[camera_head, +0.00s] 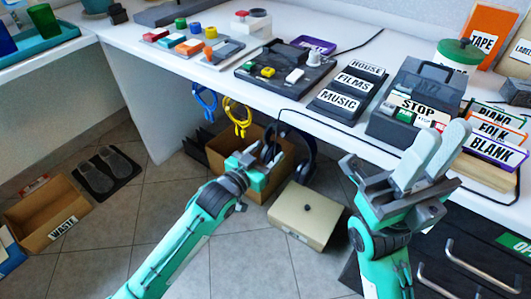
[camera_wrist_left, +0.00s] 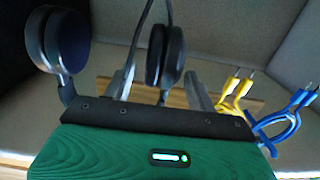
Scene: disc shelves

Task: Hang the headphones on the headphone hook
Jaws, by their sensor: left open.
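The dark headphones (camera_head: 309,151) are below the desk's front edge in the head view, partly hidden behind my left gripper. In the left wrist view one ear cup (camera_wrist_left: 165,55) shows between and beyond the fingers, and the other cup (camera_wrist_left: 62,40) is at the upper left. My left gripper (camera_head: 270,152) is open, with its fingers (camera_wrist_left: 160,88) either side of the nearer-centre cup; contact cannot be told. I cannot make out the headphone hook.
Yellow cables (camera_head: 238,115) and blue cables (camera_head: 206,100) hang left of the headphones. A cardboard box (camera_head: 222,151) and a beige box (camera_head: 306,214) stand on the floor below. The white desk (camera_head: 150,57) carries labelled shelves and devices. A waste box (camera_head: 40,212) is at left.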

